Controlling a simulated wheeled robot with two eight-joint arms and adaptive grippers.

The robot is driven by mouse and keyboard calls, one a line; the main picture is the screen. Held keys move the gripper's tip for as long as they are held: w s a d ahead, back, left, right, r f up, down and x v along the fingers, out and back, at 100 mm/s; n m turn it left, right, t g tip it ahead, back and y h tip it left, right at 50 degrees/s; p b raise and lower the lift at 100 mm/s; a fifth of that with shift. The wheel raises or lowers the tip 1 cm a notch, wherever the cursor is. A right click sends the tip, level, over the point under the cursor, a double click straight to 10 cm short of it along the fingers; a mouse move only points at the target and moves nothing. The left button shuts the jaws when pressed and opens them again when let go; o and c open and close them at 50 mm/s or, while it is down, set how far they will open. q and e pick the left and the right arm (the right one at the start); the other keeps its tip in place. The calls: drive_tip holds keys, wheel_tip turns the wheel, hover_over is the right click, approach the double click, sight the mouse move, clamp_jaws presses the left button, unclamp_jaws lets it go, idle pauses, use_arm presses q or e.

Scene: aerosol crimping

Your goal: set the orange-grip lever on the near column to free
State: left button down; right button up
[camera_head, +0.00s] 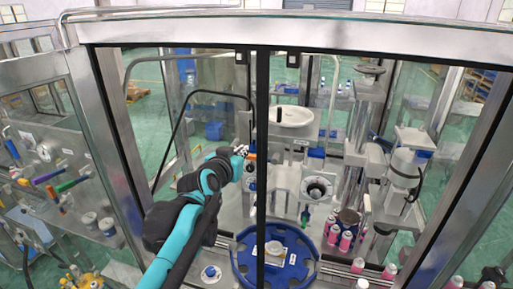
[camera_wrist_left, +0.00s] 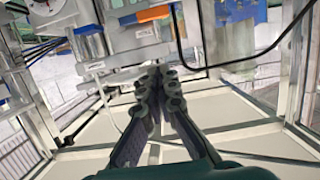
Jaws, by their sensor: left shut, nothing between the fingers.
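The lever's orange grip (camera_head: 251,157) shows as a small orange patch on the near column in the head view, partly cut off by the dark door edge. In the left wrist view an orange bar (camera_wrist_left: 153,13) lies at the top, above and beyond the fingertips. My left gripper (camera_head: 240,150) reaches in through the opening from the left, close beside the orange grip. In the left wrist view its fingers (camera_wrist_left: 160,76) are shut together and empty, apart from the orange bar. I cannot tell the lever's setting. My right gripper is out of view.
A blue round turntable (camera_head: 245,270) sits below. A dial unit (camera_head: 318,188) and pink cans (camera_head: 346,240) are to the right. A black cable (camera_wrist_left: 240,63) runs right of the fingers in the wrist view. The dark door edge (camera_head: 262,120) stands close beside my gripper.

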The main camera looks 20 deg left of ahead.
use_arm(q)
drive_tip(key=w+f, duration=0.6)
drive_tip(key=w, duration=0.3)
drive_tip(key=shift+w+f+p, duration=0.15)
drive_tip(key=shift+f+p, duration=0.15)
drive_tip(key=shift+p, duration=0.15)
